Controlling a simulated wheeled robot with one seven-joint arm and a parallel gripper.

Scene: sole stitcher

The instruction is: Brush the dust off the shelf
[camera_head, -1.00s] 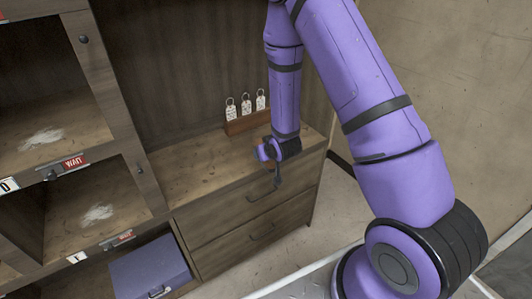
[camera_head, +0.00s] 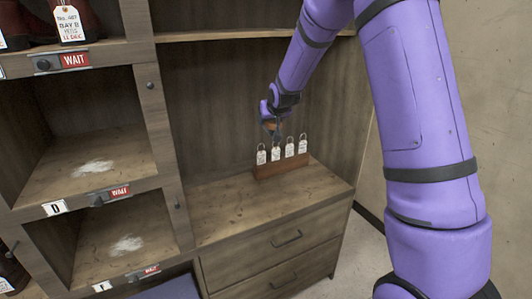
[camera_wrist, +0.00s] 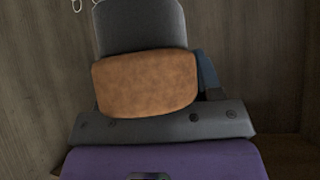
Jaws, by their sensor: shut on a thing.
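Pale dust lies in a patch on the floor of the upper open compartment (camera_head: 94,167) and another dust patch (camera_head: 126,245) lies in the compartment below it, in the head view. My gripper (camera_head: 273,128) is up in front of the back panel, just above the tag rack and to the right of both compartments. It is shut on a brush-like thing with a brown, rounded body (camera_wrist: 145,82) and a dark grey part (camera_wrist: 140,27) beyond it in the wrist view. The fingertips are mostly hidden there.
A wooden rack (camera_head: 283,170) with several white tags stands on the drawer-cabinet top (camera_head: 225,205). Upright wooden dividers (camera_head: 150,90) and red WAIT labels edge the compartments. Reddish-brown shoes (camera_head: 88,18) sit on the top left shelf. The cabinet top is clear left of the rack.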

